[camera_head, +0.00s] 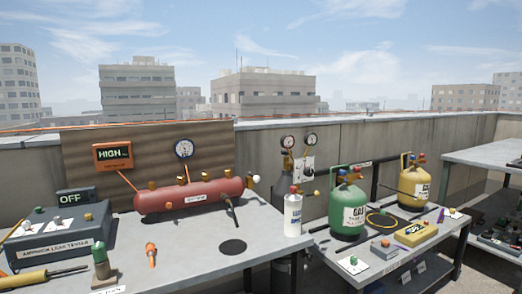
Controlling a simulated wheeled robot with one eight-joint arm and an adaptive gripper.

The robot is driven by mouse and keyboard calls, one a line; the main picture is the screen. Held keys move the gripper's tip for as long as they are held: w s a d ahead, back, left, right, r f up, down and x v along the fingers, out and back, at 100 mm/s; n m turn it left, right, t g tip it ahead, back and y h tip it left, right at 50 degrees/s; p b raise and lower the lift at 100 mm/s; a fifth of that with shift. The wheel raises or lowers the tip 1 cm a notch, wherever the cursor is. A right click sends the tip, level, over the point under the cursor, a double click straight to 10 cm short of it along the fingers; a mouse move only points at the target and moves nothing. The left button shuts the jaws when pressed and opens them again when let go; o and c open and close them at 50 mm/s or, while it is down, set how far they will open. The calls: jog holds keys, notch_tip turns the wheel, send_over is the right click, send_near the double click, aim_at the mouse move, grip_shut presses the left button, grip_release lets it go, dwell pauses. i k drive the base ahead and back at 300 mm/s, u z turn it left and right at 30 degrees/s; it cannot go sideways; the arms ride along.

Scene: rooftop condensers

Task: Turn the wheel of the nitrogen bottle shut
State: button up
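No bottle's label can be read here as nitrogen. A pair of round gauges (287,142) with brass fittings stands at the wall between the two tables, the second gauge (310,140) beside a white plate. A dark cylinder shape (284,275) shows low between the tables, partly hidden by the table edge; I cannot tell whether it joins the gauges. A green gas bottle (346,212) and a yellow gas bottle (414,187) stand upright on the right table, with valves on top. I cannot make out which part is the wheel or how far it is turned. My gripper is not in view.
The left table (190,250) bears a red horizontal tank (190,196), a white bottle with a red top (293,214), a leak tester (60,240), and small tools. A lower bench (385,262) holds several small parts. A parapet wall closes the back.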

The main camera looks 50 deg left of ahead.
aim_at(284, 152)
jog(key=u, duration=0.55)
jog(key=i, duration=0.75)
jog(key=u, duration=0.75)
jog(key=i, duration=0.4)
jog(key=u, duration=0.3)
